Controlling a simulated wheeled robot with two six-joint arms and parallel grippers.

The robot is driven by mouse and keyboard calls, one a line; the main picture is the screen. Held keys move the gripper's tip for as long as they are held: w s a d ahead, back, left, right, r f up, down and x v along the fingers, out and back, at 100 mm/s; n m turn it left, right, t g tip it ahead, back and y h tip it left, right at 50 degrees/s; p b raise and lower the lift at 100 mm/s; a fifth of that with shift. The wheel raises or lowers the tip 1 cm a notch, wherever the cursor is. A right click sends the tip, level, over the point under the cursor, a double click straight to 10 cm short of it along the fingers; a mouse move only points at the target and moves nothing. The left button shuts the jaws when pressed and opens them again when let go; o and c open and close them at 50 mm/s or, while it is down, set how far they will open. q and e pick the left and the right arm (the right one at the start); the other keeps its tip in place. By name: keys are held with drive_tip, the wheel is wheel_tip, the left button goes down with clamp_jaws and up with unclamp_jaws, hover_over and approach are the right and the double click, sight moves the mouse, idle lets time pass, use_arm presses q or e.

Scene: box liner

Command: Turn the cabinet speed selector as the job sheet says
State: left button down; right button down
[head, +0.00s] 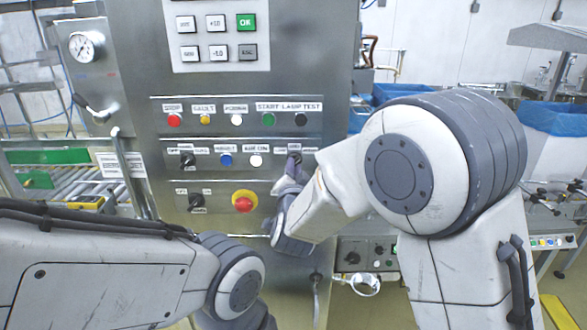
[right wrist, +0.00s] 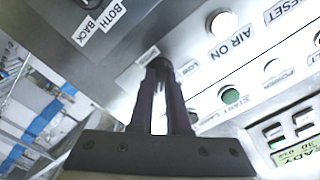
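The speed selector is a dark knob (right wrist: 160,66) in the right wrist view, on the steel cabinet (head: 225,125). Small white labels flank it; their text is too small or blurred to read surely. My right gripper (head: 293,162) is at the right end of the middle control row. In the right wrist view its two dark fingers (right wrist: 160,82) stand close together, with the knob between their tips. They appear shut on it and hide most of it, so its pointing direction cannot be told. My left arm enters from the left; its gripper is out of view.
A red emergency button (head: 244,201) and a black selector (head: 196,202) sit below left. Another black selector (head: 187,160), a blue button (head: 226,160) and a white AIR ON button (head: 256,160) share the row. A white sheet (head: 120,165) with unreadable text is at left.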

drive_tip(key=shift+n, duration=0.3)
drive_tip(key=n, duration=0.8)
drive_tip(key=shift+d+b, duration=0.1)
drive_tip(key=shift+b, duration=0.3)
idle(0.3)
drive_tip(key=c, duration=0.9)
unclamp_jaws()
drive_tip(key=s+b, duration=0.3)
drive_tip(key=s, duration=0.7)
drive_tip(key=shift+s, duration=0.25)
